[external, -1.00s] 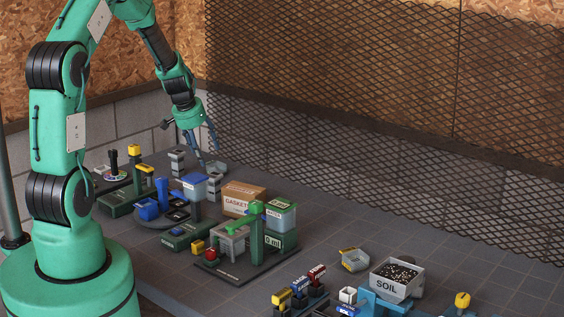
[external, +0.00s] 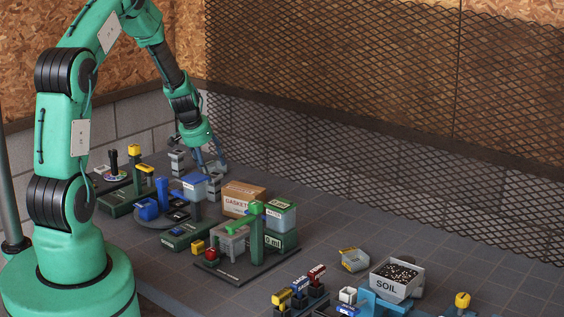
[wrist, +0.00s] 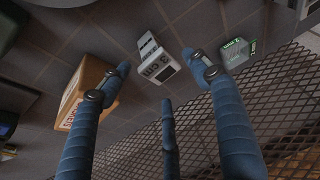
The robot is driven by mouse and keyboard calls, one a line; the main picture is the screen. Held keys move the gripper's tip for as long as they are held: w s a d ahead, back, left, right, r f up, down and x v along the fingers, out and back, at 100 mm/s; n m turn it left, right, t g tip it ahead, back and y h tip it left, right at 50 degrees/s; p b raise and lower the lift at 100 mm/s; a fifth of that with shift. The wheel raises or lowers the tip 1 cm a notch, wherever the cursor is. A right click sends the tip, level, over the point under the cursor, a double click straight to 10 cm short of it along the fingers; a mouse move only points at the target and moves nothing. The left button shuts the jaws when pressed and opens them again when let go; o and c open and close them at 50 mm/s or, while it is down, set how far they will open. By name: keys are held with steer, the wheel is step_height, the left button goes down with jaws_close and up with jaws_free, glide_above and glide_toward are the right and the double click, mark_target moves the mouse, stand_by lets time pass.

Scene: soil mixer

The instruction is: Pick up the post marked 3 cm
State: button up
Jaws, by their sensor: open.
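The post marked 3 cm (wrist: 158,67) is a small light grey block with dark lettering, standing on the dark tiled table. In the wrist view it lies between and just beyond my blue fingertips. My gripper (wrist: 161,62) is open and empty, with a gap to the post. In the external view my gripper (external: 209,166) hangs at the back of the table, just above a grey post (external: 214,186) that appears to be the same one. Its marking is not readable there.
A cardboard GASKETS box (external: 243,196) stands close by, also at left in the wrist view (wrist: 84,90). Another grey post (external: 177,162) stands farther back left. A black mesh fence (external: 380,140) runs behind the table.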

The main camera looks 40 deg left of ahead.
mark_target(213, 175)
steer(key=shift+b+x, duration=0.75)
steer(key=shift+x, duration=1.8)
steer(key=c, duration=1.3)
